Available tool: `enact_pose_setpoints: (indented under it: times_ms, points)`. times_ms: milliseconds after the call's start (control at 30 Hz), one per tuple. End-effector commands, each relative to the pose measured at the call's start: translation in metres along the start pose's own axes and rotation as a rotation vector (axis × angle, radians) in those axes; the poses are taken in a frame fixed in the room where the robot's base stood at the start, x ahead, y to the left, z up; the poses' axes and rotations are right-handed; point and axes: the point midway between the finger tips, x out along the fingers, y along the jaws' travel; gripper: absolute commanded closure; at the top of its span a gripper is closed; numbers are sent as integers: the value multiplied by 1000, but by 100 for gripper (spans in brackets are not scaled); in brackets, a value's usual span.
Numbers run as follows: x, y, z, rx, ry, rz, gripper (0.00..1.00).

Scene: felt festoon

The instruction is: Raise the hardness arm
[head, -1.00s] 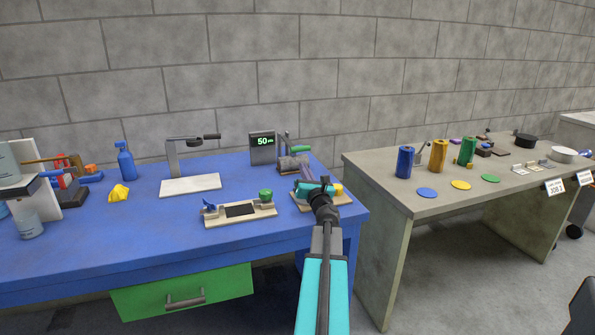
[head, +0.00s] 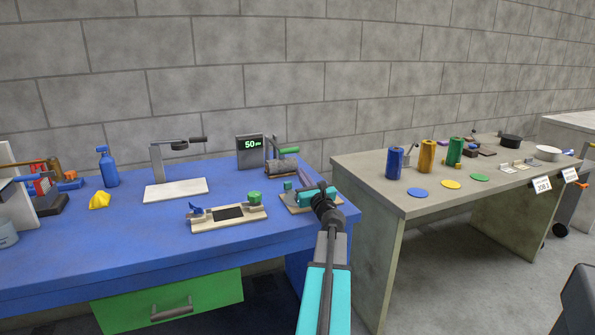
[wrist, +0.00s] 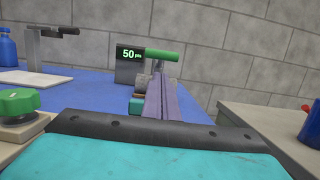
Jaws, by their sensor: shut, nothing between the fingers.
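The tester with a dark box reading 50 (head: 250,151) stands at the right back of the blue bench. Its lever (head: 269,151) with a green handle (head: 289,150) sticks out to the right over a grey cylinder (head: 283,167). In the wrist view the green handle (wrist: 162,54) lies level across the top of the lever, just beyond my fingers. My gripper (wrist: 158,90) is shut and empty, its purple fingers pointing at the lever from the front. I cannot tell whether the fingertips touch it. In the head view my own wrist partly hides the fingers.
A stand with a black-handled arm (head: 178,146) and a beige fixture with a green knob (head: 255,198) are to the left. A small teal block (head: 288,185) lies near my gripper. The grey table (head: 400,201) at right holds coloured cylinders. A floor gap separates it from the bench.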

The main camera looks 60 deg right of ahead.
Motion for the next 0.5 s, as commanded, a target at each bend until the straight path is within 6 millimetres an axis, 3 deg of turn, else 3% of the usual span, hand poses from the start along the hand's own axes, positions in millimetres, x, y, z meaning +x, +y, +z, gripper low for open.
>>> enact_pose_setpoints:
  times_ms: [500]
  points:
    - [46,1,0,0,0,2,100]
